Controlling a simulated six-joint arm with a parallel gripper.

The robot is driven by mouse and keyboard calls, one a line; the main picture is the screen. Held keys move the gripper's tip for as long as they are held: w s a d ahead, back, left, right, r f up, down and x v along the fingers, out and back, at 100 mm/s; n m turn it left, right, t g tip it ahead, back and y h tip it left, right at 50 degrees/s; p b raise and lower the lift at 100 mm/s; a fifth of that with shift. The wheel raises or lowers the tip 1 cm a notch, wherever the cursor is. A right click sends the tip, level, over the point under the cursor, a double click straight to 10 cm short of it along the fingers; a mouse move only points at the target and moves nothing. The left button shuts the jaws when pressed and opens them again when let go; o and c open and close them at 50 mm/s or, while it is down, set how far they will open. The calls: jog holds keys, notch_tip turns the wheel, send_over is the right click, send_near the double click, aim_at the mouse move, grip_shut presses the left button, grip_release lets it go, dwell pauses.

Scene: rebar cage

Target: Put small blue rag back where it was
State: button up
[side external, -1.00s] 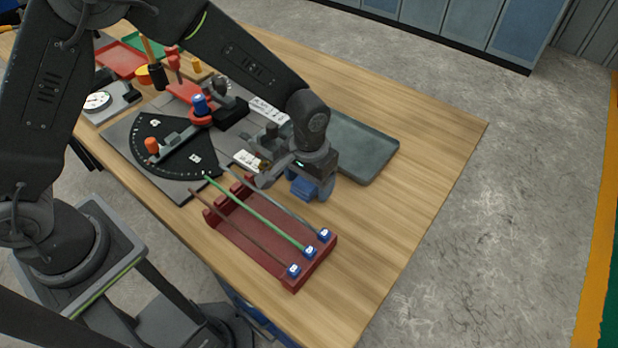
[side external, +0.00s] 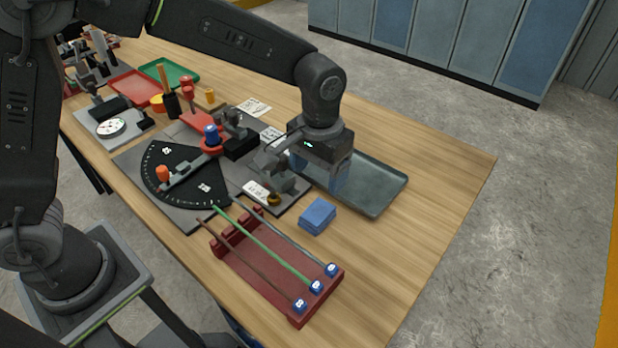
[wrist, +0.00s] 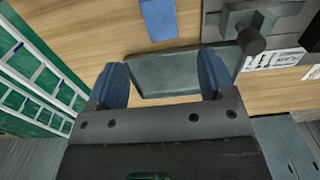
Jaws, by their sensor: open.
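The small blue rag (side external: 317,216) lies folded on the bare wood, between the red rod rack and the grey tray. It also shows at the top of the wrist view (wrist: 159,18). My gripper (side external: 334,180) is open and empty, above the near-left end of the grey tray and beyond the rag. In the wrist view its two blue fingers (wrist: 166,82) are spread apart with the tray between them, and the rag lies outside them.
The red rack (side external: 270,282) holds three rods with blue end tags. The dark grey tray (side external: 385,193) lies beside my gripper. The bending plate (side external: 190,172) with its black dial sits to the left. The wood table (side external: 420,235) is clear at the right.

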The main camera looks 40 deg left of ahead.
jog(key=s+a+r+t, duration=0.3)
jog(key=s+a+r, duration=0.5)
jog(key=a+r, duration=0.2)
jog(key=s+a+r+t, duration=0.1)
jog(key=s+a+t, duration=0.1)
jog(key=s+a, duration=0.4)
jog(key=shift+s+r+t, duration=0.3)
jog(key=shift+s, duration=2.05)
jog(key=shift+a, duration=0.1)
jog(key=shift+c, duration=0.4)
